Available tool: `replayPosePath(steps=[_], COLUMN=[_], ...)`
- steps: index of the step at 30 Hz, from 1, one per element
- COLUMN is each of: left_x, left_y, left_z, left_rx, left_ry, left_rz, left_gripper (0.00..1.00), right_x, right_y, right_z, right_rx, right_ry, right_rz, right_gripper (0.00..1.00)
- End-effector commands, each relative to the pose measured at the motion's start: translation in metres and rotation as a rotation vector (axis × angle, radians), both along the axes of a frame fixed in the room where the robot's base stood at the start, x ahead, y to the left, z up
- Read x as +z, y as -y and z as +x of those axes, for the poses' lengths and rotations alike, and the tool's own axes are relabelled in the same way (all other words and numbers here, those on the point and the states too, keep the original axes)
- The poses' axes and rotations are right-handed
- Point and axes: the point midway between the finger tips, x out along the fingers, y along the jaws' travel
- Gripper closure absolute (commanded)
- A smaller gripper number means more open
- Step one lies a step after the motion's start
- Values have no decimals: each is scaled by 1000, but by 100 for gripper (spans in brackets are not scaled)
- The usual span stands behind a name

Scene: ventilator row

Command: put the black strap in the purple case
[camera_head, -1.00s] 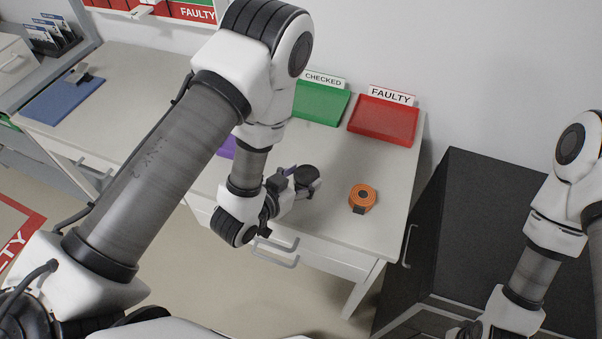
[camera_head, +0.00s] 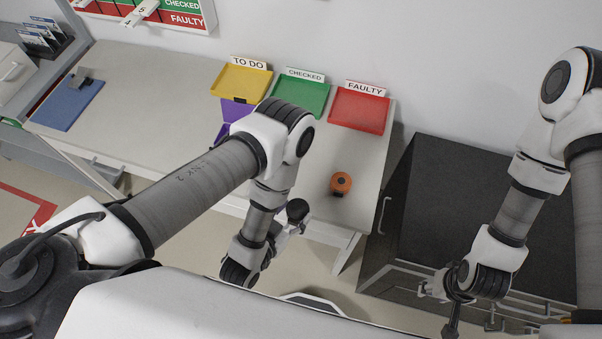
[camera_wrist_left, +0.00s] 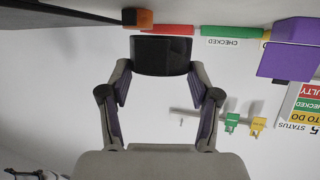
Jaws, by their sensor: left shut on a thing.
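The black strap (camera_head: 297,208) is a dark rolled bundle held near the table's front edge. My left gripper (camera_head: 290,224) is shut on it, and the left wrist view shows the strap (camera_wrist_left: 161,55) between the two fingertips. The purple case (camera_head: 238,112) stands open behind my left forearm, with its lid raised below the yellow tray. My arm hides much of its lower part. A purple part of the case shows at the upper right of the left wrist view (camera_wrist_left: 288,60). My right gripper (camera_head: 436,288) is at the lower right, away from the table; its fingers are unclear.
An orange rolled strap (camera_head: 341,182) lies on the table at the right. Yellow TO DO (camera_head: 241,82), green CHECKED (camera_head: 302,97) and red FAULTY (camera_head: 358,110) trays line the back. A blue mat (camera_head: 68,105) lies far left. A dark cabinet (camera_head: 440,200) stands right.

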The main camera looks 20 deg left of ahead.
Motion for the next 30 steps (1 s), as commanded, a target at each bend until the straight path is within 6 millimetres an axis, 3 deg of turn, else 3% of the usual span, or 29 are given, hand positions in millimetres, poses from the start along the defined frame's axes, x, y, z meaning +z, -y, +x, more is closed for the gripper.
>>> replayPosePath(steps=[5, 10, 15, 19, 26, 28, 30], left_x=[-1, 9, 36, 53, 66, 60, 55], left_y=[0, -2, -15, -27, -58, -72, -79], left_z=[8, 59, 117, 144, 167, 162, 153], left_rx=[0, 3, 28, 63, 170, 225, 261], left_ry=[5, 11, 12, 9, 3, -4, -7], left_rz=[1, 2, 2, 1, 0, 0, 2], left_gripper=[74, 74, 74, 74, 74, 74, 74], right_x=[-5, -37, -78, -103, -141, -147, -140], right_y=[0, 0, 0, 0, 0, 0, 0], right_z=[0, 0, 0, 0, 0, 0, 0], right_rx=[0, 0, 0, 0, 0, 0, 0], right_ry=[0, 0, -1, 0, 0, -1, -1], right_rz=[0, 0, 0, 0, 0, 0, 0], right_gripper=[60, 60, 60, 60, 60, 60, 60])
